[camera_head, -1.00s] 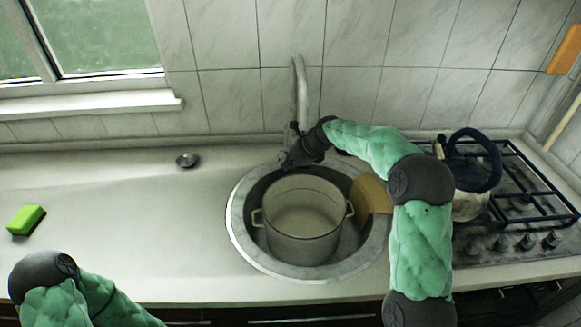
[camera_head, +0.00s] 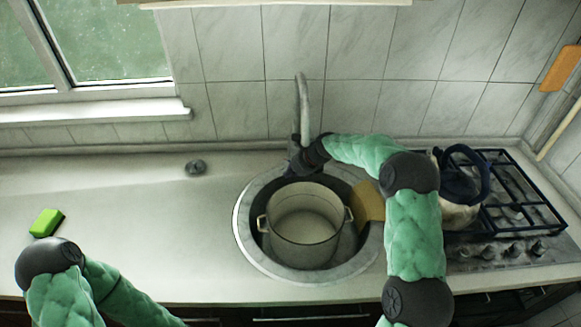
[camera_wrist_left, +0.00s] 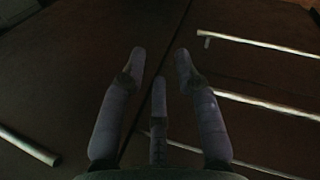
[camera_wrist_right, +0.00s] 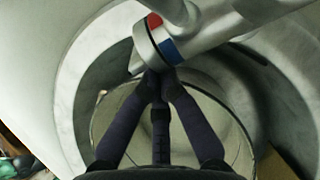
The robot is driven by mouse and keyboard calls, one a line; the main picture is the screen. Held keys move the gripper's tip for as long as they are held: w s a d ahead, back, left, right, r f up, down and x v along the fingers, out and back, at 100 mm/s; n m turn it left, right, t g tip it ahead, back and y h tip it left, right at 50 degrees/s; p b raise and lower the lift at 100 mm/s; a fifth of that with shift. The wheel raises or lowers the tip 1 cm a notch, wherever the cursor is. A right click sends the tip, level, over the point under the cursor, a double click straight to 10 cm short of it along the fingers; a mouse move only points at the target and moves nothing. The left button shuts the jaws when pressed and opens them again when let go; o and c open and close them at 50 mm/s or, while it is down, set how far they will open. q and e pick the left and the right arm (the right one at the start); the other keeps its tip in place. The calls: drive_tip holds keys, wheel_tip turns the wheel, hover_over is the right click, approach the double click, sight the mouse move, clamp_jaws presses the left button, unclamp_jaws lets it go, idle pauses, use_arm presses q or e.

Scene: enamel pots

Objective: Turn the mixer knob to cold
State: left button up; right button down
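The mixer tap (camera_head: 303,100) rises behind the sink. Its body (camera_wrist_right: 205,32) fills the top of the right wrist view, with a red mark (camera_wrist_right: 154,21) and a blue mark (camera_wrist_right: 168,48) on the round knob (camera_wrist_right: 147,48). My right gripper (camera_wrist_right: 159,74) has its fingertips drawn together right at the underside of the knob. I cannot tell whether any part of the knob is between them. In the head view this gripper (camera_head: 296,164) is dark and blurred against the tap base. My left gripper (camera_wrist_left: 160,55) is open and empty, facing dark cabinet fronts.
A cream pot (camera_head: 303,232) stands in the round sink (camera_head: 246,245), below my right gripper. A tan board (camera_head: 369,201) leans beside it. A kettle (camera_head: 457,196) is on the stove (camera_head: 525,205) at right.

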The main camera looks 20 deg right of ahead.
use_arm(q)
drive_tip(key=shift+r, duration=0.25)
use_arm(e)
drive_tip(key=shift+w+r, duration=0.2)
drive_tip(key=shift+r, duration=0.1)
